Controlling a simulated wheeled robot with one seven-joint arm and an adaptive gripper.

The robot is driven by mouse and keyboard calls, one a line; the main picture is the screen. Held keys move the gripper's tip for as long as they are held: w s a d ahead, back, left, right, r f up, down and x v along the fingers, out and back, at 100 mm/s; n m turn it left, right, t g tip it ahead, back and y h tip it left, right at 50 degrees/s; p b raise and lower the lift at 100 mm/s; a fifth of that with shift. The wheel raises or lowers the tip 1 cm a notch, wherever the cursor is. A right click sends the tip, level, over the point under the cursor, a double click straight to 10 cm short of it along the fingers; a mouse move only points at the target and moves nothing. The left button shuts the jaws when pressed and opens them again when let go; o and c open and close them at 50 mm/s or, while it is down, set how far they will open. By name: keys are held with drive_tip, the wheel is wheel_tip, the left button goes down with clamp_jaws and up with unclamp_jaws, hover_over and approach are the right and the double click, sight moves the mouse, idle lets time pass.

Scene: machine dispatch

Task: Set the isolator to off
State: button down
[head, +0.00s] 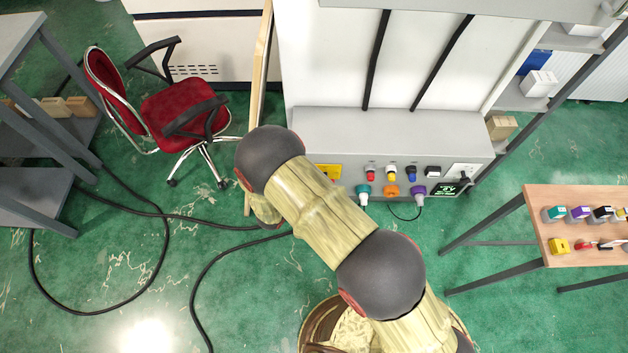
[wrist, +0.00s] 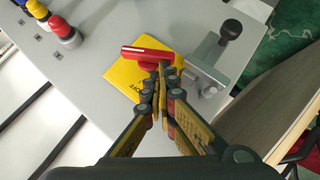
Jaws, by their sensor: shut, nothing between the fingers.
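The isolator is a red handle (wrist: 145,52) on a yellow plate (wrist: 122,76) on the grey machine panel, seen in the wrist view. The handle lies across the upper part of the plate. In the head view only part of the yellow plate (head: 328,171) shows beside my arm, and the handle is hidden. My gripper (wrist: 163,69) is shut and empty, its fingertips over the plate right beside the handle's right end. I cannot tell whether they touch it. Lettering on the plate is partly covered by the fingers.
A grey bracket with a black knob (wrist: 231,29) stands close to the right of the plate. Coloured buttons and a red plug-like knob (wrist: 62,29) sit on the panel to the left. A red chair (head: 180,112) and a wooden table (head: 575,200) stand either side.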

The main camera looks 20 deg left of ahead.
drive_tip(key=shift+a+f+n+h, duration=0.2)
drive_tip(key=shift+f+n+h, duration=0.1)
drive_tip(key=shift+f, duration=0.05)
idle(2.5)
